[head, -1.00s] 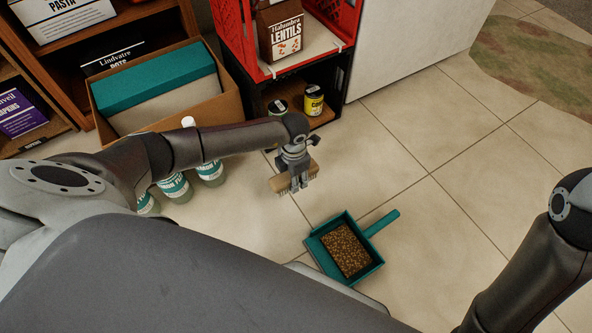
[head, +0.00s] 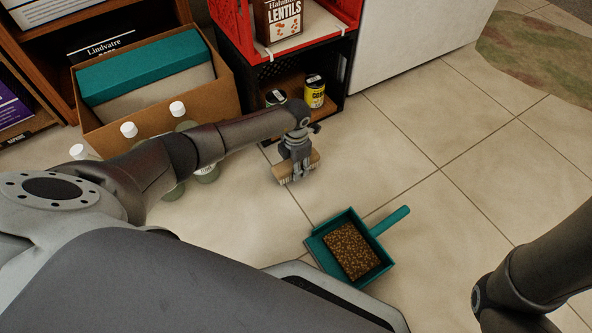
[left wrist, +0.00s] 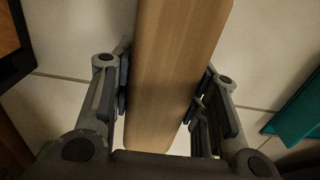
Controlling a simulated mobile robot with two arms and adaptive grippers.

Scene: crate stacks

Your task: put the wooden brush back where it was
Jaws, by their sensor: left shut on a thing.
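The wooden brush (head: 284,174) is held in my left gripper (head: 298,177), low over the tiled floor in the head view. Its bristles point down; I cannot tell whether they touch the floor. In the left wrist view the brush's wooden back (left wrist: 172,70) runs between the two fingers of my left gripper (left wrist: 165,90), which press on its sides. A teal dustpan (head: 379,276) filled with brown granules lies on the floor to the right of the brush. My right gripper is outside the head view; only part of my right arm shows.
A red crate (head: 228,25) sits on a black crate (head: 345,75) holding cans (head: 314,95), beyond the brush. A cardboard box (head: 85,110) and several white-capped bottles (head: 130,131) stand at left.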

